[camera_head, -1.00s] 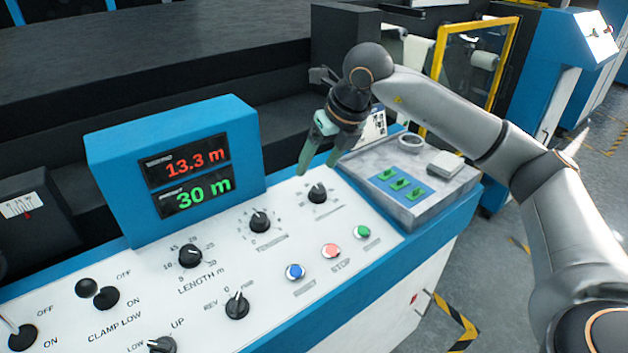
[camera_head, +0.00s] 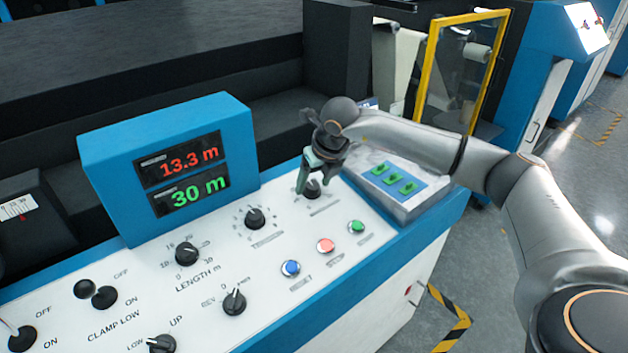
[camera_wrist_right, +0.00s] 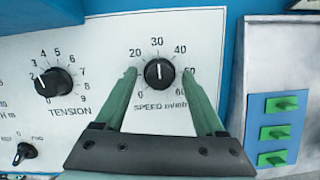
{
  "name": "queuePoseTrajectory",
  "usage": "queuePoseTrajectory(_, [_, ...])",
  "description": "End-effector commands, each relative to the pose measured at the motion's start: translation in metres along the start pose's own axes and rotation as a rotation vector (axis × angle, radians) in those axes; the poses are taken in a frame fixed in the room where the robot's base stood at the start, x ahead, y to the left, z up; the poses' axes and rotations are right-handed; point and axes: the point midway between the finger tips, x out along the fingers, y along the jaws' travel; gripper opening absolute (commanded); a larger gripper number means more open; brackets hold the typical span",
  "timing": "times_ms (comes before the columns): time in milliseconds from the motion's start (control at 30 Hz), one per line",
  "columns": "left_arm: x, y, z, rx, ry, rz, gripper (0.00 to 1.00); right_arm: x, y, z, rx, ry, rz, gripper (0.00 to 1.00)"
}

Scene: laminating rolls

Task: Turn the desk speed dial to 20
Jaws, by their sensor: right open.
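The speed dial (camera_wrist_right: 159,72) is a black round knob labelled SPEED m/min, with a scale from 0 to 60. Its white pointer line stands about straight up, near 30. In the head view the speed dial (camera_head: 312,189) is partly hidden by my right gripper (camera_head: 313,186). In the right wrist view my right gripper (camera_wrist_right: 161,72) is open, one green finger on each side of the dial, with visible gaps to the knob. I cannot tell the height of the fingertips over the panel. My left gripper is not in view.
The tension dial (camera_wrist_right: 53,83) is left of the speed dial. A grey box with green switches (camera_head: 398,181) stands to the right. Blue, red and green buttons (camera_head: 326,246) lie in front. The display (camera_head: 180,170) reads 13.3 m and 30 m.

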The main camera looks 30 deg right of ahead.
Motion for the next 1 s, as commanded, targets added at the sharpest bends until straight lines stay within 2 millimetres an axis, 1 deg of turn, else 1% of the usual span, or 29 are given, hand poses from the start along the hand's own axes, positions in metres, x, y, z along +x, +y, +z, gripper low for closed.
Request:
queuePoseTrajectory(300, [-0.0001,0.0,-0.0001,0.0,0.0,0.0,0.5,0.0025,0.0,0.0,0.0,0.0,0.0,0.7])
queuePoseTrajectory(900, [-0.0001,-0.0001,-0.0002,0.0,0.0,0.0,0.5,0.002,-0.0001,0.0001,0.0,0.0,0.0,0.03])
queuePoseTrajectory(933, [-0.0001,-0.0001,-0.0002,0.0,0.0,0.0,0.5,0.002,-0.0001,0.0001,0.0,0.0,0.0,0.0])
queuePoseTrajectory(1000, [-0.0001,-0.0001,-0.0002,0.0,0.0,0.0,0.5,0.002,-0.0001,0.0001,0.0,-0.001,0.0,0.0])
